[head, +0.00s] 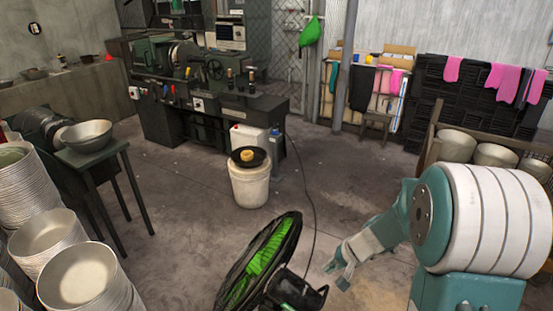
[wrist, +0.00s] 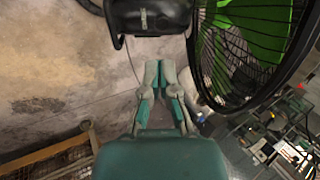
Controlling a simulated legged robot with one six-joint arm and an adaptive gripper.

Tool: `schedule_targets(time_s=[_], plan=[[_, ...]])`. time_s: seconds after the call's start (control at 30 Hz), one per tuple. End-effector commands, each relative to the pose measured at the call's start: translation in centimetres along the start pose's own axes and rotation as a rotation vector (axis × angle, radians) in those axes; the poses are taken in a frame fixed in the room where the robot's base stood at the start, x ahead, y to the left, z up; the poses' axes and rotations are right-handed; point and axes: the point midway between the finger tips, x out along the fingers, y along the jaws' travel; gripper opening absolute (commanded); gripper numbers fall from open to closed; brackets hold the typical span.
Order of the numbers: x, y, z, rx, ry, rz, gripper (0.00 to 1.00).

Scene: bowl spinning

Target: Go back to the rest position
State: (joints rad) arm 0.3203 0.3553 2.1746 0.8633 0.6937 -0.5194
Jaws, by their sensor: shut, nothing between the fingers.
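My gripper (head: 340,268) is at the lower middle right of the head view, at the end of my teal and white arm. It hangs in the air just right of the black and green fan. In the wrist view its two fingers (wrist: 161,92) point away from the camera. The gripper is shut and holds nothing. No object touches it that I can see.
The fan (head: 262,258) stands close to my gripper; its cage also fills the upper right of the wrist view (wrist: 250,45). Stacked bowls (head: 80,275) stand at left. A white bucket (head: 250,185) and a green lathe (head: 195,85) are further back.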

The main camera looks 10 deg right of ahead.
Motion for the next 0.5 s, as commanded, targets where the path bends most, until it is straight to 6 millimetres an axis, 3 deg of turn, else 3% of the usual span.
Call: schedule_targets(time_s=[0.17,0.3,0.5], plan=[[-2.9,-2.7,2.0,-0.093,0.015,0.026,0.0],[-6.3,-4.9,4.7,-0.196,0.033,0.067,0.0],[-10.8,-6.6,8.6,-0.329,0.075,0.136,0.0]])
